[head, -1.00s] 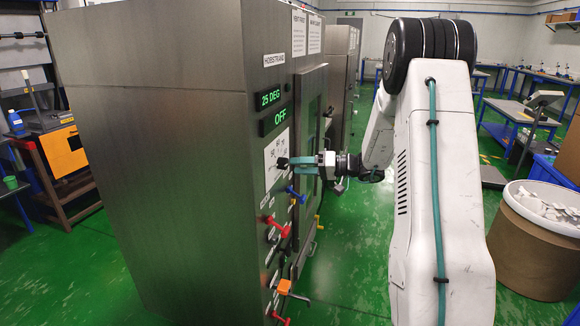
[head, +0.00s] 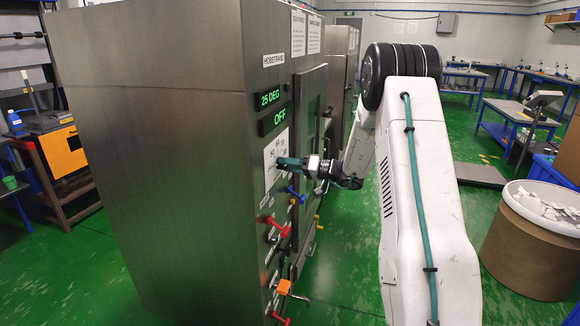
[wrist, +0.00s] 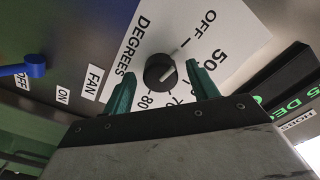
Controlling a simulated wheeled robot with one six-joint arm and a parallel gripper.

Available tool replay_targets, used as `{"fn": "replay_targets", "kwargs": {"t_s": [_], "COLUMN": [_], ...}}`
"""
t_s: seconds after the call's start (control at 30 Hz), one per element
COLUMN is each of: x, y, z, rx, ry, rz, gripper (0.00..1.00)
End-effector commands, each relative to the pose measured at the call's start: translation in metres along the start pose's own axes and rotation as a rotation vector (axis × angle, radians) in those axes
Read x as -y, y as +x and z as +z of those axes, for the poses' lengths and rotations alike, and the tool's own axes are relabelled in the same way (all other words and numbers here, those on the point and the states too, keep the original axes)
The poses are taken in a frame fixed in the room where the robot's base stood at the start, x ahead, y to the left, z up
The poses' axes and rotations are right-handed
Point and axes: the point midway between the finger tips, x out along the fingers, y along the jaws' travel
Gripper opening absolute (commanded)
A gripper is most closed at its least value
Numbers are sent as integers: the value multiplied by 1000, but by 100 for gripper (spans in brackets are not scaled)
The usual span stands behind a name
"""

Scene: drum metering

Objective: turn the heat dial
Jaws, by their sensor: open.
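The heat dial (wrist: 159,70) is a round black knob with a pale pointer line, on a white scale plate lettered DEGREES, OFF, 50, 70 and 80. Its pointer line leans toward the OFF side of the scale in the wrist view. My gripper (wrist: 161,76) is open, its two green fingers appearing on either side of the dial. Whether they touch it I cannot tell. In the head view my gripper (head: 282,163) is at the scale plate (head: 274,152) and hides the dial.
A drum (head: 535,240) stands at right.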

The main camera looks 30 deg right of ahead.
Motion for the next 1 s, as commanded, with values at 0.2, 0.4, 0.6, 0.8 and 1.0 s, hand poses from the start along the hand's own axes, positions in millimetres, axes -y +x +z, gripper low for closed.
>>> {"fn": "replay_targets", "kwargs": {"t_s": [0.2,0.4,0.6,0.8,1.0], "x": [0,0,0,0,0], "y": [0,-1,-1,-1,-2], "z": [0,0,0,-1,-1], "rx": [0,0,0,0,-1], "ry": [0,0,25,118,278], "rz": [0,0,0,1,1], "gripper": [34,14,14,14,14]}}
